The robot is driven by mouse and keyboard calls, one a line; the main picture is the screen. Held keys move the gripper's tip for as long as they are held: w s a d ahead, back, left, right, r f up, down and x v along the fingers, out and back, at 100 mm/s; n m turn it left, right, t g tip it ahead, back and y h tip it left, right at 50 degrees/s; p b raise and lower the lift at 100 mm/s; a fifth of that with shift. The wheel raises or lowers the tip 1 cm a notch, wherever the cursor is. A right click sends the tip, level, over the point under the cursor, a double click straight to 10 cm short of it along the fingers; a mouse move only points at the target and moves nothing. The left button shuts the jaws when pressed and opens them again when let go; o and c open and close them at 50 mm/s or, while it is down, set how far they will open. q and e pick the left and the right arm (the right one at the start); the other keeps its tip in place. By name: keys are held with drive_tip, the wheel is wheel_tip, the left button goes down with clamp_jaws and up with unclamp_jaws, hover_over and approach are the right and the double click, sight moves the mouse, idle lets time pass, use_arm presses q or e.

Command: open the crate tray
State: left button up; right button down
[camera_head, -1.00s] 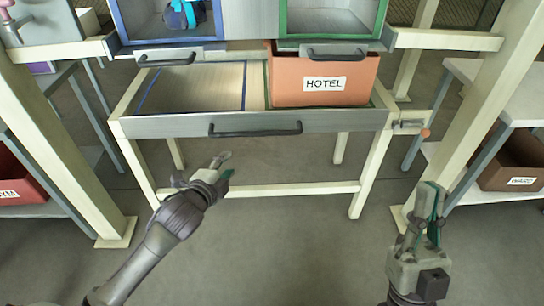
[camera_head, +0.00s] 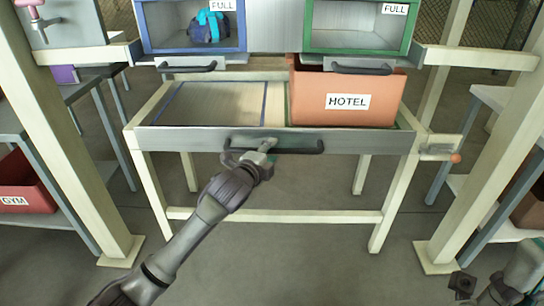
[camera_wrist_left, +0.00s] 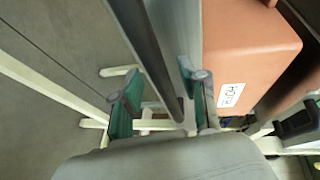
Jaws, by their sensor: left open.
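In the left wrist view the handle bar (camera_wrist_left: 158,62) runs between the two green-padded fingers (camera_wrist_left: 160,105), which are apart. My right gripper (camera_head: 478,288) is low at the right edge, partly cut off; its fingers are unclear.
An orange crate marked HOTEL (camera_head: 347,104) sits in the tray's right half; the left half is empty. Above are a blue-framed compartment (camera_head: 142,28) holding a blue bag and an empty green-framed one (camera_head: 309,28). A GYM crate (camera_head: 22,190) stands left. Pale posts flank the tray.

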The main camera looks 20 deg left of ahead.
use_arm(q)
drive_tip(key=shift+w, duration=0.5)
clamp_jaws()
